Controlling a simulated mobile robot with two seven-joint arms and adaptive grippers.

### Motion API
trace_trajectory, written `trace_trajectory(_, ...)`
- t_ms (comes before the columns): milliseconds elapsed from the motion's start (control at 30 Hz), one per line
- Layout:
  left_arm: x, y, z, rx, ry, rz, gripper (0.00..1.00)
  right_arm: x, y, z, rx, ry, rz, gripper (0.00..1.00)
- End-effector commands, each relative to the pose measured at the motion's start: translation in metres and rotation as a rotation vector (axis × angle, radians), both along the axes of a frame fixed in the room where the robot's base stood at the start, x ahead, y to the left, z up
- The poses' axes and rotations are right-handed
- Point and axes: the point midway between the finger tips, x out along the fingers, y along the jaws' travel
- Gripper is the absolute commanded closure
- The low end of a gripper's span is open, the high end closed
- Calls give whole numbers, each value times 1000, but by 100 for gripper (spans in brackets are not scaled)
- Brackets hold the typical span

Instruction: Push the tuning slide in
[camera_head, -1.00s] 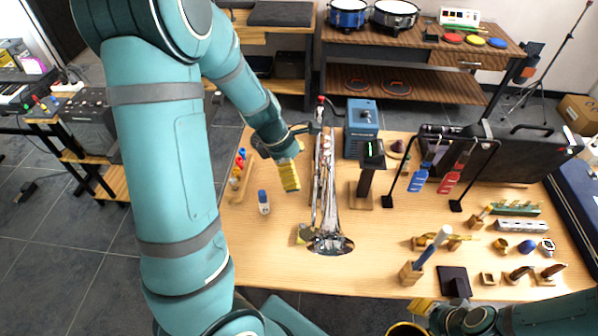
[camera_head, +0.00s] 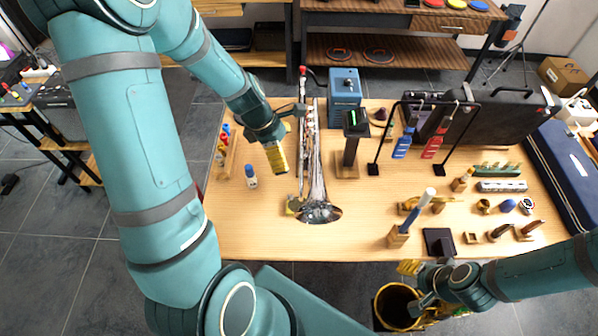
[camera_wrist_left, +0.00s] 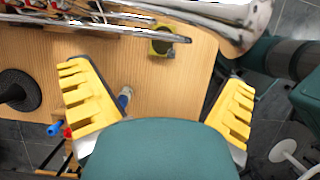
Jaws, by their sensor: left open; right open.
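A silver brass instrument with a flared bell (camera_head: 318,212) lies lengthwise on the wooden table, its tubes running away from me. In the left wrist view its tubes (camera_wrist_left: 110,18) and bell (camera_wrist_left: 235,15) cross the top. I cannot pick out the tuning slide for certain. A yellow block (camera_wrist_left: 162,42) sits by the tubes. My left gripper (camera_head: 277,158) is just left of the instrument. In the left wrist view its yellow fingers (camera_wrist_left: 165,108) are wide apart with nothing held. My right gripper (camera_head: 413,284) is open at the table's front edge, away from the instrument.
A small blue-and-white bottle (camera_head: 251,177) stands left of my left gripper. A black device on a post (camera_head: 352,140) and a blue box (camera_head: 344,92) stand right of the instrument. A gold round-mouthed object (camera_head: 397,306) is below the table's front edge, beside my right gripper.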

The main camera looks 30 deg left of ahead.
Motion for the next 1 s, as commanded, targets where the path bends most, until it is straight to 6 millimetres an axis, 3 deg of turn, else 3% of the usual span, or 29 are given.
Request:
trace_trajectory(33, 1, -4, -14, -2, 6, -1, 0, 0, 0, -5, -1, 0, 0, 53)
trace_trajectory(200, 8, -15, -45, -3, 5, 0, 0, 0, 1, -14, -2, 0, 0, 53)
trace_trajectory(500, 17, -29, -83, -1, 2, 0, 0, 1, 1, -24, -5, 1, -1, 53)
trace_trajectory(933, 20, -32, -91, -1, -1, 0, 0, 1, 1, -25, -5, 1, -1, 53)
trace_trajectory(967, 20, -32, -91, -1, -1, 0, 4, 1, 1, -25, -5, 1, -1, 53)
trace_trajectory(1000, 20, -32, -91, 0, 0, 0, 18, 1, 1, -25, -5, 1, -1, 53)
